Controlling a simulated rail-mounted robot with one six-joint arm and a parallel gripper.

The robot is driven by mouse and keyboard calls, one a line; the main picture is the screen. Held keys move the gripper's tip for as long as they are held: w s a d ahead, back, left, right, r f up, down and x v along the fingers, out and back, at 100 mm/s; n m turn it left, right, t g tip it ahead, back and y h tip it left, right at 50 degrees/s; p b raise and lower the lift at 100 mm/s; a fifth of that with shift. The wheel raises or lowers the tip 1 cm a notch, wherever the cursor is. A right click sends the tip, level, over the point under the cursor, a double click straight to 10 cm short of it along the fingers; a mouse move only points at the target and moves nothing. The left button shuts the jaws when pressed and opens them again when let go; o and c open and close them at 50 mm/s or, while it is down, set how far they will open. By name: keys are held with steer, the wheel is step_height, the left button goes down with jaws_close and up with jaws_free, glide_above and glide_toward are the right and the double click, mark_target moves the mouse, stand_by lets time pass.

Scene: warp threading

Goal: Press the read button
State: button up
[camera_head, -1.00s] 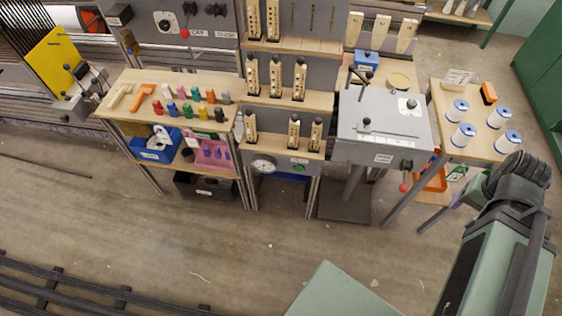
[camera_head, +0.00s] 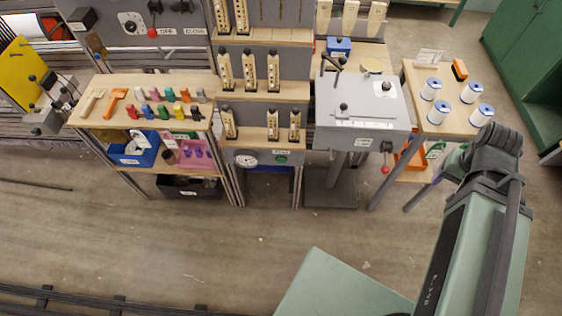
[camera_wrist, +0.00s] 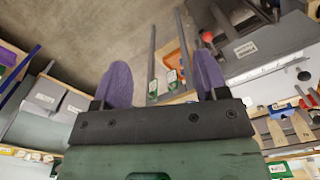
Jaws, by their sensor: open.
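A small green button (camera_head: 282,160) sits on the grey panel (camera_head: 263,170) below the lowest shelf of the middle rack. A round white dial gauge (camera_head: 246,159) is to its left on the same panel. A small white label is between them, too small to read. In the wrist view my gripper (camera_wrist: 162,66) is open, its two purple fingers wide apart with nothing between them. The green button cannot be made out in the wrist view.
A grey box machine (camera_head: 362,112) with a red-knobbed lever stands right of the panel. A side table (camera_head: 415,87) holds several white spools. A wooden bench (camera_head: 160,84) with coloured pegs is to the left. Open concrete floor (camera_head: 150,235) lies in front.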

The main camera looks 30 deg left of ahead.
jaws_close()
stand_by(1.5)
